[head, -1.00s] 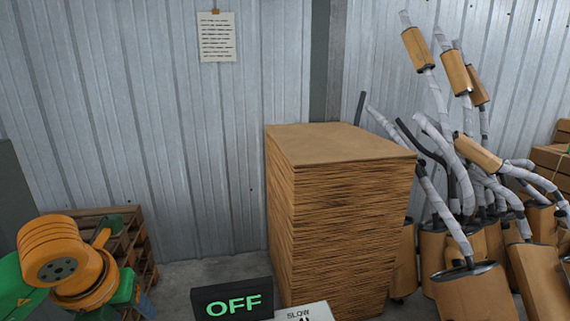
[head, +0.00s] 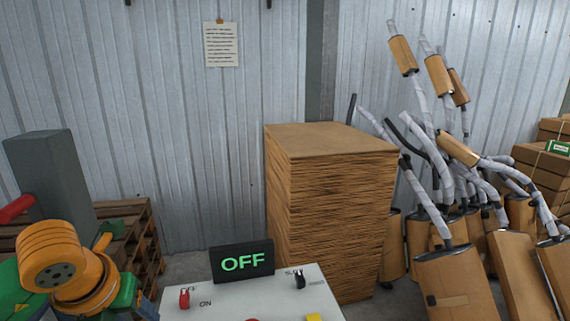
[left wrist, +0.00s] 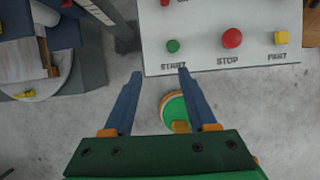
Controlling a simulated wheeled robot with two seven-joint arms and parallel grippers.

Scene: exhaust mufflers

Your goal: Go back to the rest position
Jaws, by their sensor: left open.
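My left arm (head: 70,270), orange and green, shows at the lower left of the head view; its gripper is below the frame there. In the left wrist view my left gripper (left wrist: 159,73) has its two blue fingers wide apart with nothing between them. Its fingertips overlap the near edge of the white control panel (left wrist: 203,60) in the picture; I cannot tell the height between them. The panel carries a green START button (left wrist: 173,46), a red STOP button (left wrist: 232,38) and a yellow PART button (left wrist: 281,38). My right gripper is in neither view.
The display (head: 242,262) on the panel reads OFF. A tall cardboard stack (head: 325,215) stands behind it. Wrapped mufflers (head: 455,285) crowd the right side. A grey post (head: 52,178) and wooden pallets (head: 135,235) are at the left. Bare concrete floor (left wrist: 120,100) shows below the left gripper.

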